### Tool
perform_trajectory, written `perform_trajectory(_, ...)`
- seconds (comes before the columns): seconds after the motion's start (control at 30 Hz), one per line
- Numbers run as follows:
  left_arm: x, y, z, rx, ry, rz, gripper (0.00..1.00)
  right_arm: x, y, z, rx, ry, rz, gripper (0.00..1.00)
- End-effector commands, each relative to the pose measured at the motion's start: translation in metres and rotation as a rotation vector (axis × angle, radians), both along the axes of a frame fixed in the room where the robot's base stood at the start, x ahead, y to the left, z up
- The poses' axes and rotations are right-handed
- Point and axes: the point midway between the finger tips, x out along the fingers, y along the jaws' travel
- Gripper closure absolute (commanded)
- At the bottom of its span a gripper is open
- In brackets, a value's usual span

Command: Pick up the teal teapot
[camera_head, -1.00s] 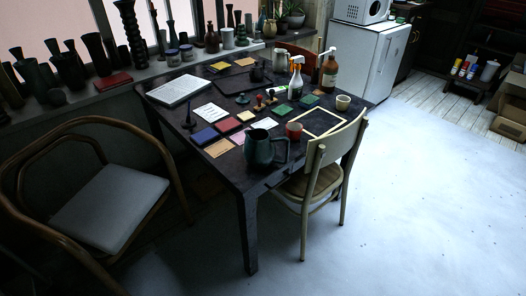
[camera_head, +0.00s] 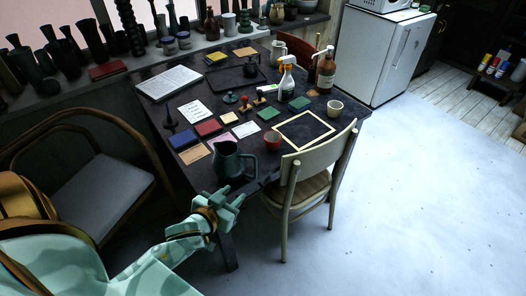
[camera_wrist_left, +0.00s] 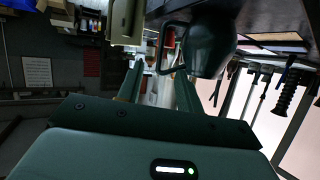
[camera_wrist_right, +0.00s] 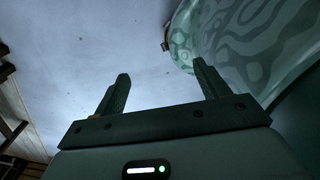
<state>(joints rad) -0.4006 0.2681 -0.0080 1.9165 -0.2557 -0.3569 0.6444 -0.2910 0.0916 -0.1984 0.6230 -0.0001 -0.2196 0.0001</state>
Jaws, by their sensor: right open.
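The teal teapot (camera_head: 228,163) looks like a dark teal jug with a side handle. It stands upright near the table's front edge in the head view. My left gripper (camera_head: 234,196) is just in front of and below it, near the table edge, jaws apart. In the left wrist view the teapot (camera_wrist_left: 209,45) shows above the right finger, its handle ahead of the open fingers (camera_wrist_left: 160,75); I cannot tell whether they touch it. My right gripper (camera_wrist_right: 163,80) is open and empty, with pale floor beyond it; it is not in the head view.
A red cup (camera_head: 271,141) stands right of the teapot. A cream chair (camera_head: 316,165) is tucked close at the table's right front. Coloured tiles, bottles and a tray (camera_head: 236,79) fill the dark table (camera_head: 185,172). A wooden armchair (camera_head: 98,196) stands left. Floor at right is clear.

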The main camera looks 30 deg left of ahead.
Motion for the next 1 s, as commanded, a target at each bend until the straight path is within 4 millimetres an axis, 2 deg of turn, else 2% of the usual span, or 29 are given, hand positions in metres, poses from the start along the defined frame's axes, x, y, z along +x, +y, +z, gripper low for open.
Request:
perform_trajectory(0.17,0.007,0.001,-0.003,-0.068,-0.005,0.034,0.64,-0.009,0.002,-0.003,0.003,0.013,-0.001,0.26)
perform_trajectory(0.33,0.041,0.004,-0.019,-0.070,-0.005,0.034,0.64,-0.019,0.014,-0.015,0.017,0.030,-0.005,0.26)
perform_trajectory(0.5,0.078,0.008,-0.035,-0.068,-0.004,0.035,0.64,-0.020,0.016,-0.027,0.020,0.035,-0.005,0.26)
perform_trajectory(0.6,0.093,0.009,-0.042,-0.069,-0.002,0.034,0.64,-0.018,0.014,-0.031,0.018,0.033,-0.004,0.26)
perform_trajectory(0.83,0.112,0.011,-0.048,-0.069,-0.003,0.034,0.64,-0.019,0.010,-0.038,0.012,0.038,-0.002,0.26)
perform_trajectory(1.0,0.138,0.016,-0.060,-0.069,-0.002,0.034,0.64,-0.023,0.008,-0.051,0.010,0.047,-0.002,0.26)
